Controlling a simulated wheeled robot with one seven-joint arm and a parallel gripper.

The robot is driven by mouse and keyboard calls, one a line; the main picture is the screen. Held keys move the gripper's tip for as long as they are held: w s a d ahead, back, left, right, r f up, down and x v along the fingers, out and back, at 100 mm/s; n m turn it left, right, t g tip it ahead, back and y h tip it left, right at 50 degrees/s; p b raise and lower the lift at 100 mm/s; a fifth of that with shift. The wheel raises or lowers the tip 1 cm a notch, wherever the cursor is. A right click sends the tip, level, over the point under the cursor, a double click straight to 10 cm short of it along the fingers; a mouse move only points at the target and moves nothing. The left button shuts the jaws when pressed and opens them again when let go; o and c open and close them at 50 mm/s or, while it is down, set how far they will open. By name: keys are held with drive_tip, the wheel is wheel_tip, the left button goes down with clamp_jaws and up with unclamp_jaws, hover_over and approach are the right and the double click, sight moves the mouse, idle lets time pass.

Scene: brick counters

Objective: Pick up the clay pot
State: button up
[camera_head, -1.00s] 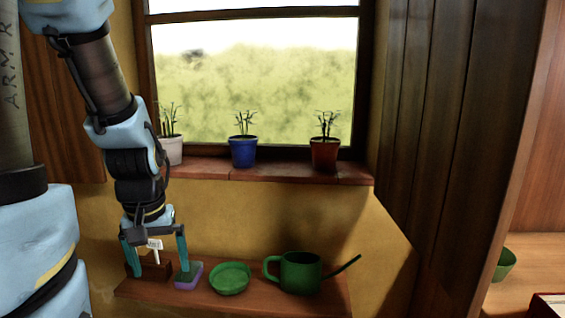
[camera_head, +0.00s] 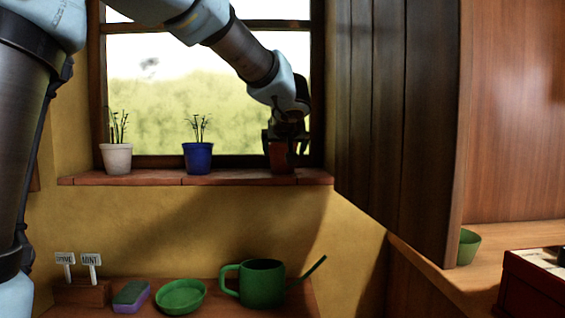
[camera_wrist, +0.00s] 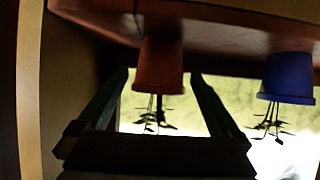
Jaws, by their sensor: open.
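The clay pot (camera_head: 281,160), reddish brown, stands at the right end of the brick window sill (camera_head: 225,181), mostly hidden behind my gripper (camera_head: 286,140) in the head view. The wrist view is upside down. My gripper (camera_wrist: 160,78) is open in the wrist view, with one finger on each side of the pot and gaps showing between fingers and pot. The pot still rests on the sill.
A blue pot (camera_head: 198,158) and a white pot (camera_head: 117,159) stand left on the sill. A dark wooden door (camera_head: 400,120) is close on the right. Below, a shelf holds a green watering can (camera_head: 262,285), green dish (camera_head: 180,297), sponge (camera_head: 131,297) and labelled markers (camera_head: 90,268).

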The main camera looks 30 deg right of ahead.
sight(283, 158)
drive_tip(key=p+x, duration=0.1)
drive_tip(key=x, duration=0.7)
drive_tip(key=shift+w+f, duration=0.15)
drive_tip(key=shift+w, duration=0.05)
clamp_jaws()
idle(0.6)
